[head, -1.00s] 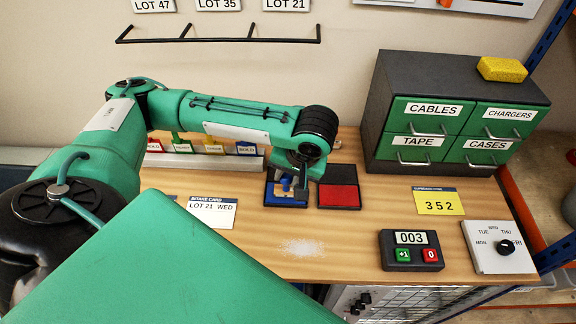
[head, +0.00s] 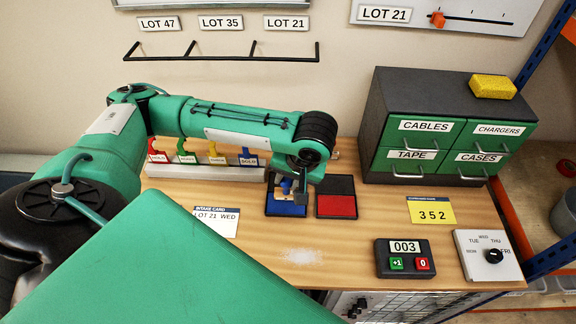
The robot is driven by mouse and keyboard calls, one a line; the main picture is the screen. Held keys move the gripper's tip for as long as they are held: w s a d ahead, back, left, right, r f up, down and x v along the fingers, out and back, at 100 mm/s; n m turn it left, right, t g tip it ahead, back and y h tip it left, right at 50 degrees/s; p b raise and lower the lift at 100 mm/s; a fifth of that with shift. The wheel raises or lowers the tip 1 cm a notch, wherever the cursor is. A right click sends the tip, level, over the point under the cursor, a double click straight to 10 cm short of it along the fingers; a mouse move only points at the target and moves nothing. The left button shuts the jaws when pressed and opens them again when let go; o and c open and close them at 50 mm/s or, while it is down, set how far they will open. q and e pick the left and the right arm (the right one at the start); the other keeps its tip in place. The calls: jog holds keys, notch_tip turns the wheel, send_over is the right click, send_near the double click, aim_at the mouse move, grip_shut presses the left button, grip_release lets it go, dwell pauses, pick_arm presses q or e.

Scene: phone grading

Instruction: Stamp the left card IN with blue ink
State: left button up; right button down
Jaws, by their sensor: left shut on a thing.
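My left gripper (head: 297,190) reaches in from the left and points down over the blue ink pad (head: 290,210). It is shut on a small stamp (head: 284,196) with a blue top and a pale block. The stamp is at the pad; I cannot tell whether it touches the ink. The red ink pad (head: 336,206) lies just right of the blue one. An intake card (head: 215,222) reading "LOT 21 WED" lies left of the pads, its left part hidden by my arm. Any card further left is hidden. My right gripper is not in view.
A white rack (head: 205,174) with coloured tabs stands behind my arm. A drawer cabinet (head: 375,120) stands back right, with a yellow sponge (head: 493,87) on top. A yellow card (head: 431,210), a counter (head: 404,258) showing 003 and a day dial (head: 490,256) lie right. White powder (head: 300,256) lies in front.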

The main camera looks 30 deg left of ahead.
pick_arm(q)
jog(key=shift+r+p, duration=1.8)
jog(key=shift+p, duration=0.3)
